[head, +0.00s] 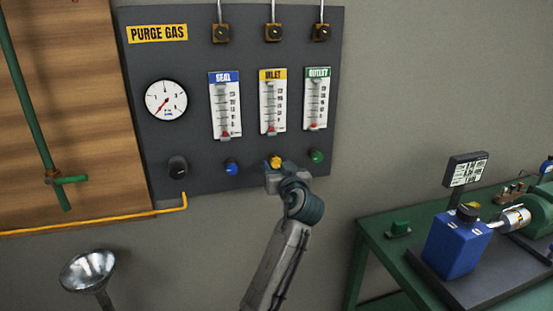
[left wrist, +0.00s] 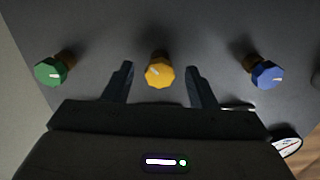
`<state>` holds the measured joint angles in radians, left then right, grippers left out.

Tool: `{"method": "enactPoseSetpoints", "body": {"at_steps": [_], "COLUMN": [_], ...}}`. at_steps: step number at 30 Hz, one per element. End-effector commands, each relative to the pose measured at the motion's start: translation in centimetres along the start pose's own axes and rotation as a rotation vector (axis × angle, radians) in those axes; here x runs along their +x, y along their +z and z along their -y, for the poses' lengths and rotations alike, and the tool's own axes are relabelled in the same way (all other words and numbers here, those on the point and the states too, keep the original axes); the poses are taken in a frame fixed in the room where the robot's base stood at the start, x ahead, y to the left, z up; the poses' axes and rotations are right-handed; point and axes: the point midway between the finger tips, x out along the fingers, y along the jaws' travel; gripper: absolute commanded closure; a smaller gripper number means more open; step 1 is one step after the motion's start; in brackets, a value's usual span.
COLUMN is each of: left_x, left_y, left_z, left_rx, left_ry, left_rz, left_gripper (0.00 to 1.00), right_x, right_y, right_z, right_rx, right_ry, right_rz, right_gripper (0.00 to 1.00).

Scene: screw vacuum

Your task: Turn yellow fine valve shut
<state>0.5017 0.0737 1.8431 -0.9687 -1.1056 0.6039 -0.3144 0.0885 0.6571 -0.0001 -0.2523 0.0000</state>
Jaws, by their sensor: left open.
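The yellow fine valve (head: 275,162) is a small knob on the dark purge gas panel, below the yellow-labelled inlet flowmeter (head: 273,102). In the left wrist view the yellow knob (left wrist: 159,71) shows a pale pointer mark and sits between the two fingers, with a gap on each side. My left gripper (head: 276,172) is at the yellow knob, its fingers mostly hidden by the wrist in the head view. In the left wrist view my left gripper (left wrist: 158,82) is open and empty. My right gripper is not in view.
A blue knob (head: 231,169) and a green knob (head: 316,156) flank the yellow one. A black knob (head: 178,167) and a round gauge (head: 166,100) are at the panel's left. A green bench (head: 372,236) with a blue box (head: 456,244) stands at right.

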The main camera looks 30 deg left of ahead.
Motion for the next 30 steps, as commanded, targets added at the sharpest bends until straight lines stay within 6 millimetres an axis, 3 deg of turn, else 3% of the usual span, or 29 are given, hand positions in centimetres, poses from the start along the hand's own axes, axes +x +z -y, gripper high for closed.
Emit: {"method": "enactPoseSetpoints", "body": {"at_steps": [6,16,23,30], "left_x": [2.3,2.7,2.7,2.6], "left_y": [-0.1,0.1,0.0,0.0], "left_z": [0.0,-0.1,-0.1,-0.1], "left_rx": [0.001,0.0,0.0,0.013], "left_ry": [0.001,0.002,0.002,0.002], "left_rz": [-0.001,0.0,0.0,0.0], "left_gripper": [0.48,0.48,0.92,0.93], "right_x": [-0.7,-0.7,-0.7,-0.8], "right_y": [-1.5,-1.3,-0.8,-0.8], "right_z": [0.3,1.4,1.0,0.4], "right_rx": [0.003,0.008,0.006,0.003], "right_ry": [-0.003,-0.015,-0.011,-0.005], "right_rz": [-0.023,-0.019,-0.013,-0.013], "right_gripper": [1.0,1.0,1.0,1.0]}}
